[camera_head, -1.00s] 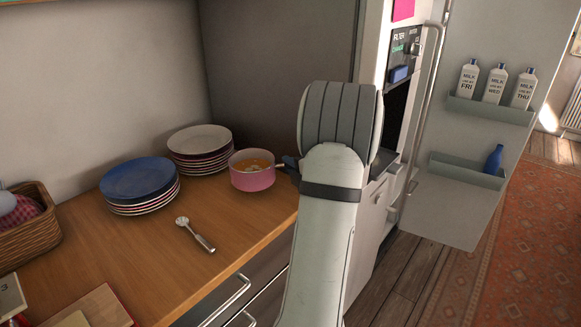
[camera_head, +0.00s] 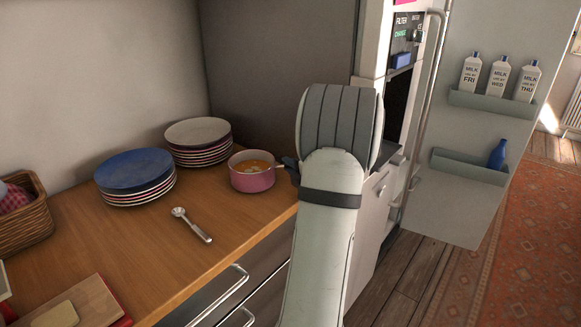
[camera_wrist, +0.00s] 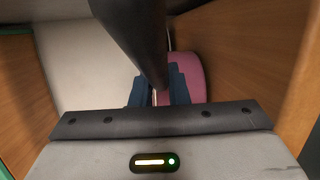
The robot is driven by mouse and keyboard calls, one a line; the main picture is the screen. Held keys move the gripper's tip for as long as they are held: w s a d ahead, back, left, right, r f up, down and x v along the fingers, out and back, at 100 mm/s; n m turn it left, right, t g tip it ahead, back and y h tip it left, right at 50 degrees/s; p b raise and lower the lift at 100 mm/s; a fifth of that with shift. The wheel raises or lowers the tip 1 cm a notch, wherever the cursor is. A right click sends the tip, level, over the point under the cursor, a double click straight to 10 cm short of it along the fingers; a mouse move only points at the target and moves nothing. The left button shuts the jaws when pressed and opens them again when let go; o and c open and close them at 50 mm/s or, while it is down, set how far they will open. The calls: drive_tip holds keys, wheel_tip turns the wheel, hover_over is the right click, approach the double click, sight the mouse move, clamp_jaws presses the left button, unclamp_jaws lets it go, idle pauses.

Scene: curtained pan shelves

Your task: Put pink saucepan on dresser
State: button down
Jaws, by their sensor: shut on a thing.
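The pink saucepan (camera_head: 252,179) holds orange food and is upright at the right end of the wooden dresser top (camera_head: 165,258). I cannot tell for sure whether its base touches the wood. My gripper (camera_head: 286,167) is at the pan's right side, shut on its handle; my arm hides most of the gripper. In the wrist view the gripper's blue fingers (camera_wrist: 158,92) close around the handle, with part of the pink pan (camera_wrist: 186,75) just beyond them. A dark rounded shape covers the upper middle of that view.
A stack of blue-topped plates (camera_head: 135,178) and a white-topped stack (camera_head: 198,141) stand left of and behind the pan. A spoon-like utensil (camera_head: 192,226) lies in front. A wicker basket (camera_head: 22,220) is far left. An open fridge door (camera_head: 470,125) with bottles is right.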

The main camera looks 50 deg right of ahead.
drive_tip(key=shift+f+b, duration=0.15)
drive_tip(key=shift+b, duration=0.15)
drive_tip(key=c, duration=1.3)
unclamp_jaws()
drive_tip(key=shift+f, duration=0.2)
drive_tip(key=shift+r, duration=0.1)
drive_tip(key=c, duration=0.4)
drive_tip(key=shift+s, duration=0.1)
drive_tip(key=shift+s+a+r, duration=0.1)
drive_tip(key=shift+s+a, duration=0.1)
drive_tip(key=shift+s, duration=0.45)
drive_tip(key=shift+s, duration=0.1)
drive_tip(key=b+v, duration=0.3)
drive_tip(key=v, duration=1)
drive_tip(key=shift+s+d, duration=0.1)
drive_tip(key=shift+s, duration=0.1)
